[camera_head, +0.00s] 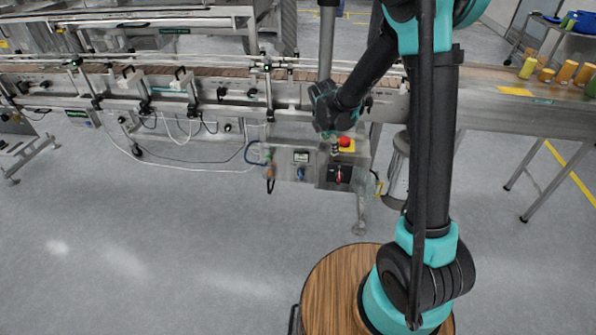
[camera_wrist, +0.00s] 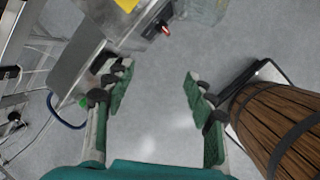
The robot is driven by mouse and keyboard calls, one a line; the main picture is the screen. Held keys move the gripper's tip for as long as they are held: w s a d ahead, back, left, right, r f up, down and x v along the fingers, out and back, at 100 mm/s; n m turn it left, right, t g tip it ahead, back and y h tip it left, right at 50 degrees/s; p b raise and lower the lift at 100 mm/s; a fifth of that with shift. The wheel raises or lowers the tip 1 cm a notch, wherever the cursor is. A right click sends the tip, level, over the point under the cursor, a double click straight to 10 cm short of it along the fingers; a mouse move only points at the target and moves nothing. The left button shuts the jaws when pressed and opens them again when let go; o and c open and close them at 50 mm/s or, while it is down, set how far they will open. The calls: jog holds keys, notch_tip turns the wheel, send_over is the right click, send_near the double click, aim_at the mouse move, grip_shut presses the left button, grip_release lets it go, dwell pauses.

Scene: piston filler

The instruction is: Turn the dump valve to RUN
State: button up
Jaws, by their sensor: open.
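The grey control box (camera_head: 303,157) hangs under the conveyor. Its right part has a black panel with a red rotary handle (camera_head: 339,176), which also shows near the top of the wrist view (camera_wrist: 165,30). A blue knob (camera_head: 301,173) sits left of it. A small orange and green fitting with a dark lower end (camera_head: 269,170) is at the box's left side. I see no readable RUN label and cannot tell which part is the dump valve. My gripper (camera_wrist: 157,76) is open and empty, apart from the box, with bare floor between its fingers.
A red stop button on yellow (camera_head: 345,143) tops the box. The conveyor (camera_head: 200,85) runs across behind, with loose cables below. A clear container (camera_head: 398,168) stands right of the box. Several colored bottles (camera_head: 567,71) stand at far right. The floor in front is free.

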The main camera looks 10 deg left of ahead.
jog(key=w+a+f+n, duration=0.5)
jog(key=a+f+n, duration=0.15)
jog(key=a, duration=0.25)
jog(key=n+h, duration=0.1)
jog(key=n, duration=0.5)
send_near(299, 170)
jog(key=shift+t, duration=0.4)
jog(key=x, duration=1.1)
jog(key=shift+s+f, duration=0.1)
jog(key=shift+s, duration=0.15)
jog(key=shift+c, duration=0.4)
jog(key=c, duration=1.1)
jog(key=shift+d, duration=0.1)
